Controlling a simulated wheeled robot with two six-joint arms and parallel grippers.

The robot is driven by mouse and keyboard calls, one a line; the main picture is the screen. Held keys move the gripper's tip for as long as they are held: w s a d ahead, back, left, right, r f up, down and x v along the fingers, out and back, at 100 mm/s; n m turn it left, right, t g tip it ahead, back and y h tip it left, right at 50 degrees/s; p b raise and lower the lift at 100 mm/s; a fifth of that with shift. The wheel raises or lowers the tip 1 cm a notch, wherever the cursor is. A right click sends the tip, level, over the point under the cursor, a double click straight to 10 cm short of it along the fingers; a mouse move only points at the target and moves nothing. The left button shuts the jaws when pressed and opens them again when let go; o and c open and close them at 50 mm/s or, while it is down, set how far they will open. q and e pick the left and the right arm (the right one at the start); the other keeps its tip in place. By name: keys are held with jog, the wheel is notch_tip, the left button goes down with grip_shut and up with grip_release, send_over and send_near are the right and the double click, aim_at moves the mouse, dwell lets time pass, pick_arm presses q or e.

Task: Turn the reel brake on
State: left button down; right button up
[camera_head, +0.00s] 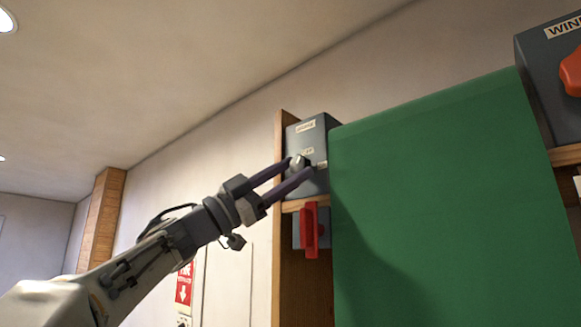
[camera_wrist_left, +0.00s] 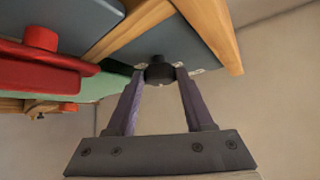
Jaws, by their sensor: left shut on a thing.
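A grey control box (camera_head: 318,136) with a pale label is mounted on a wooden frame, left of a large green panel. The label is too small to read surely. A small knob or switch is on its front; in the left wrist view it shows as a dark round knob (camera_wrist_left: 160,72). My left gripper (camera_head: 304,165) reaches up from the lower left, its two purple-grey fingers on either side of the knob and shut on it. The fingers partly hide the knob in the head view. My right gripper is not in view.
A red handle (camera_head: 309,232) on another grey box hangs just below. The green panel (camera_head: 440,200) stands close on the right. At the upper right is a box labelled "WIN..." (camera_head: 545,75) with an orange-red handle (camera_head: 571,72). Open room lies left.

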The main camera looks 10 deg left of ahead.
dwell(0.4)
pick_arm(q)
jog(key=shift+c, duration=1.6)
grip_release()
jog(key=b+v, duration=0.6)
jog(key=v, duration=0.4)
jog(key=shift+a+b, duration=0.15)
jog(key=shift+b, duration=0.25)
jog(key=shift+s+f, duration=0.1)
jog(key=shift+f, duration=0.05)
